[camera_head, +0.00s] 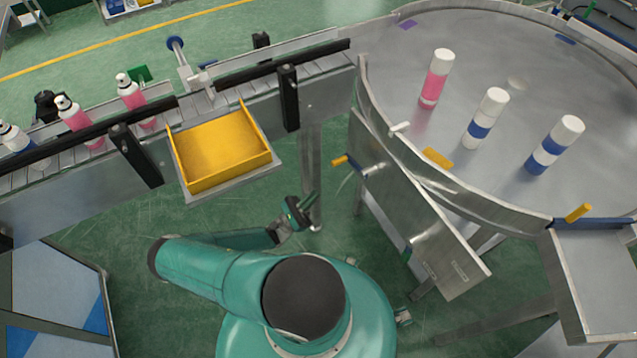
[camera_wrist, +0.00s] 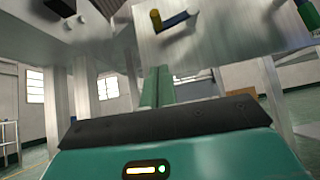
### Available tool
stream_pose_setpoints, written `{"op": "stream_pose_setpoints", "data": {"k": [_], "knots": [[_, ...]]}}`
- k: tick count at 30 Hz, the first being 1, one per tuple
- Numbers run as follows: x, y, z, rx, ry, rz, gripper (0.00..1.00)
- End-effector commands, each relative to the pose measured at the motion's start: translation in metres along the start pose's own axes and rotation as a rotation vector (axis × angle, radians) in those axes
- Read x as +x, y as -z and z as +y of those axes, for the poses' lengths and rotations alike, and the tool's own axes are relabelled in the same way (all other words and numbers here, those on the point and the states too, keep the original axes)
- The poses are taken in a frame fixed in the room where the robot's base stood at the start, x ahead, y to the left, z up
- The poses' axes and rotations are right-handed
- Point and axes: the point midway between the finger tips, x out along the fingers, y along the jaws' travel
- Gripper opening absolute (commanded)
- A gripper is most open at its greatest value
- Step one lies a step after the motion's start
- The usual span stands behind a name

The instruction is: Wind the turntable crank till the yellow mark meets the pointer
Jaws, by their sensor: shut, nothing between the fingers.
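The round metal turntable (camera_head: 500,120) fills the upper right of the head view. A flat yellow mark (camera_head: 437,157) lies on it near its front rim. A small white pointer (camera_head: 400,127) sits on the rim, a short way left of the mark and apart from it. The crank (camera_head: 372,168), with a blue arm and a yellow handle (camera_head: 340,160), is on the slanted front panel. It also shows at the top of the wrist view (camera_wrist: 178,20). My gripper (camera_head: 312,199) is shut and empty, below and left of the handle, not touching it; its fingers show in the wrist view (camera_wrist: 157,88).
Three capped bottles (camera_head: 483,118) stand on the turntable. A conveyor (camera_head: 230,90) with pink bottles and a yellow tray (camera_head: 220,150) is at the left. The front panel (camera_head: 420,230) juts towards my body.

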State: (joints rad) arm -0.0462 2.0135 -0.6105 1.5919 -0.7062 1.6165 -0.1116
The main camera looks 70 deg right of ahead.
Motion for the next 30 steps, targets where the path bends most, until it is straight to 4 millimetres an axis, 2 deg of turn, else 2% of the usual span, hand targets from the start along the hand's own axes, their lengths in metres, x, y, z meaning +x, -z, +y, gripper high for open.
{"op": "stream_pose_setpoints", "data": {"k": [14, 15, 21, 30], "knots": [[0.092, 0.000, -0.003, -0.001, 0.003, -0.002, 0.00], [0.096, -0.007, -0.001, 0.001, 0.002, -0.001, 0.00], [0.114, -0.023, 0.000, 0.000, 0.002, -0.001, 0.00], [0.118, -0.027, 0.001, -0.001, 0.000, 0.000, 0.00]]}}
